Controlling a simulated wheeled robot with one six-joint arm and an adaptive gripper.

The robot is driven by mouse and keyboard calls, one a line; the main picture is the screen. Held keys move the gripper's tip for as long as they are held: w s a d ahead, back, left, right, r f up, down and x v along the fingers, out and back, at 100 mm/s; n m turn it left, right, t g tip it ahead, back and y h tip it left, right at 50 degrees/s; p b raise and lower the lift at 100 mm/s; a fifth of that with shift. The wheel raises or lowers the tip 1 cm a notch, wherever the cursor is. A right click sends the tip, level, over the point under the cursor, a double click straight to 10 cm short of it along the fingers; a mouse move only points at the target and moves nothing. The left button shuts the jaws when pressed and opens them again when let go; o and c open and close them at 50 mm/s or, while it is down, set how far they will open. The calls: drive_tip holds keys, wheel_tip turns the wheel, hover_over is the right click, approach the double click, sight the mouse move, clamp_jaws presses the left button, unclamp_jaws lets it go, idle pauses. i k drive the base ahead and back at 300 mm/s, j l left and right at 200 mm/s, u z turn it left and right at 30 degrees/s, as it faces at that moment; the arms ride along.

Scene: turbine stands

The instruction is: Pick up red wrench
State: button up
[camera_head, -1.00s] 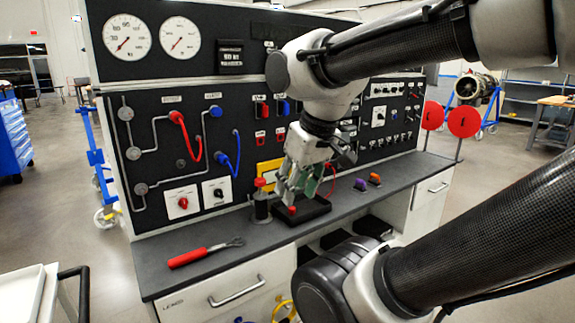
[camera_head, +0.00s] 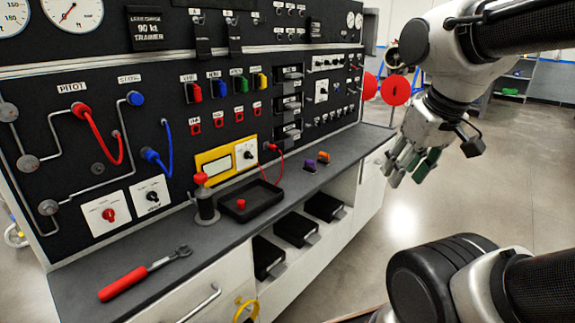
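The red wrench (camera_head: 145,275) lies flat on the left front part of the dark benchtop, with its red handle toward the lower left and its grey metal head toward the upper right. Nothing touches it. My gripper (camera_head: 408,168) hangs in the air at the right, past the bench's front edge and far from the wrench. Its fingers point down and look spread apart, with no object seen between them.
A black tray (camera_head: 262,207) with a small red item stands on the benchtop (camera_head: 225,236), beside a red-topped post (camera_head: 204,201). Purple (camera_head: 310,166) and orange (camera_head: 323,157) pieces lie farther back. The control panel (camera_head: 60,180) rises behind. Open floor (camera_head: 440,215) is at the right.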

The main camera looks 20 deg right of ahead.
sight(107, 293)
drive_tip(key=u, duration=1.3)
